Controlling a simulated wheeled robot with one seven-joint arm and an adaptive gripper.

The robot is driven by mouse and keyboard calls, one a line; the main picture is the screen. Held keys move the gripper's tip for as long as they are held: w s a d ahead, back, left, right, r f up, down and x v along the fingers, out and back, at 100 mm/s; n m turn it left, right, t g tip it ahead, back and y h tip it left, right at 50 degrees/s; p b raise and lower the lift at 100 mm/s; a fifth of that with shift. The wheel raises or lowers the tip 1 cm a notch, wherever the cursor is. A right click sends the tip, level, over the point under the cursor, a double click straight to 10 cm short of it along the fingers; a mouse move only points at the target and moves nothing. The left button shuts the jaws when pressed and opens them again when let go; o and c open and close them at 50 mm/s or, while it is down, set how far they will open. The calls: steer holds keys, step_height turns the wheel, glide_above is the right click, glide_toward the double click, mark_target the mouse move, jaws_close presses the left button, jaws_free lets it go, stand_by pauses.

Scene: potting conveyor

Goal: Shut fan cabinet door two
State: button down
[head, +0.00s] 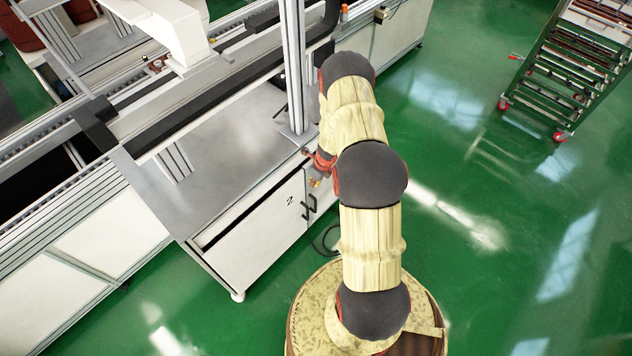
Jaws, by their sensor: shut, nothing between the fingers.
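The white cabinet door marked "2" (262,236) is on the front of a cabinet under a grey worktop (225,150), left of my arm. A dark gap runs along the door's upper edge, wider toward the left; I cannot tell for certain how far the door stands open. Black handles (308,208) sit at its right edge, by the seam with the neighbouring panel. My gripper (317,182) is shut and empty, small in view, just above the handles near the cabinet's front. I cannot tell whether it touches the cabinet. My arm hides part of the front to the right.
A conveyor line (190,95) with metal rails runs behind the worktop. A wheeled rack (570,70) is at the upper right. The green floor (500,240) to the right is open.

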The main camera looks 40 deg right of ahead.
steer(key=p+v, duration=0.2)
steer(key=v, duration=0.7)
steer(key=shift+a+r, duration=0.15)
steer(key=shift+r, duration=0.25)
steer(key=shift+s, duration=0.1)
